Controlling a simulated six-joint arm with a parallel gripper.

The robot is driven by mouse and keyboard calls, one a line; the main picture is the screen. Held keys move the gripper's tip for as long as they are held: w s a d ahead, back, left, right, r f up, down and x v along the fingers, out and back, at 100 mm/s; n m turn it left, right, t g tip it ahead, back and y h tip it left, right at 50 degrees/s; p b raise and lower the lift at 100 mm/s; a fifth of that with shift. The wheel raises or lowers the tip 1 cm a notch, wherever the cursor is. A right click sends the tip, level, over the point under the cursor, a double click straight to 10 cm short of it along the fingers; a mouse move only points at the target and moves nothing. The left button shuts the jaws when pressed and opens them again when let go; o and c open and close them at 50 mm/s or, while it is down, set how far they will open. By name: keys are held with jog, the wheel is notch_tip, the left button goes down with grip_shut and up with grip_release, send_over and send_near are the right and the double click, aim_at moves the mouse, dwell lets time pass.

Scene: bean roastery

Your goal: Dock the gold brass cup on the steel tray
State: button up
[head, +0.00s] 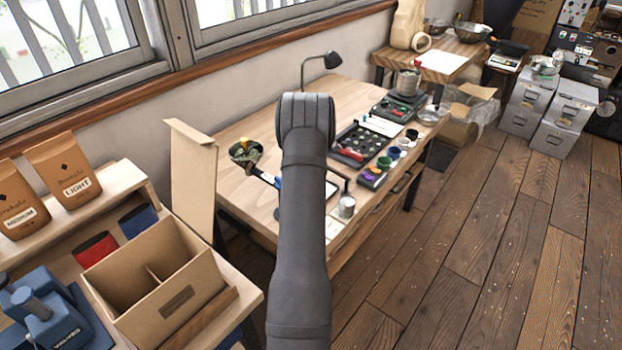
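My dark grey arm (305,200) rises from the bottom centre and reaches over the wooden workbench. Its far end bends away behind the upper link, so my gripper is hidden from this camera. I cannot make out a gold brass cup; it may be behind the arm or too small to tell. I cannot pick out the steel tray for sure either. A small round silver dish (428,117) lies at the bench's right end. A small metal cylinder (347,206) stands near the bench's front edge, just right of the arm.
The workbench (233,190) holds a bowl of greenish items (245,152), a black lamp (332,60), dark trays of small parts (362,143) and several coloured pots. A cardboard divider box (160,285) and coffee bags (62,170) stand at left. Open floor (480,260) lies right.

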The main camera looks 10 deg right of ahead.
jog(key=shift+f, duration=0.45)
jog(key=o, duration=0.8)
jog(key=shift+c, duration=0.2)
notch_tip(320, 180, up, 11)
dwell(0.5)
notch_tip(320, 180, down, 9)
jog(key=shift+f, duration=0.1)
dwell(0.6)
